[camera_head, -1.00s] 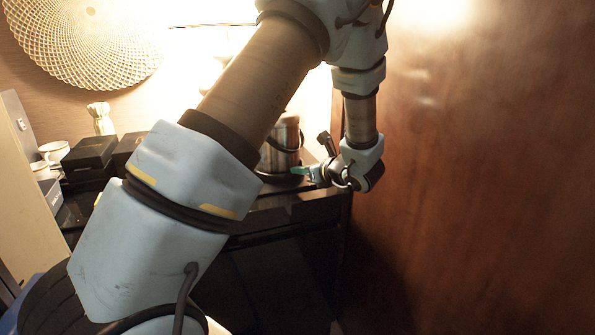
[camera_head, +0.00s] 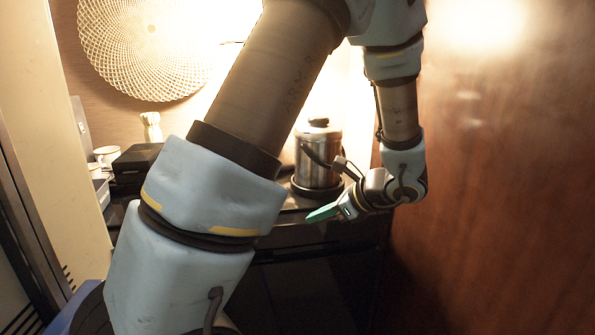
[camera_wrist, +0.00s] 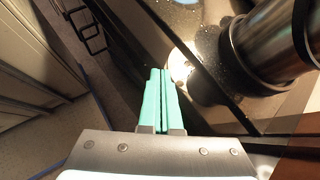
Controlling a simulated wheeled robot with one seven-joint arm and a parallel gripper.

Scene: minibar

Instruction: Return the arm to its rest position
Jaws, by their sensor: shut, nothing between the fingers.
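My gripper (camera_head: 322,213) has green fingers and is in front of the dark counter's front edge in the head view, pointing left. In the wrist view my gripper (camera_wrist: 160,75) shows its green fingers pressed together with nothing between them. My arm crosses the head view from the lower left up to the top, then hangs down on the right to the wrist. It hides part of the counter and the wall.
A steel kettle (camera_head: 318,155) stands on a dark base behind my gripper. Black boxes (camera_head: 137,160) and white cups (camera_head: 107,154) stand at the left of the dark counter (camera_head: 290,217). A brown wooden panel (camera_head: 490,190) rises close on the right. A beige panel (camera_head: 60,130) stands at the left.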

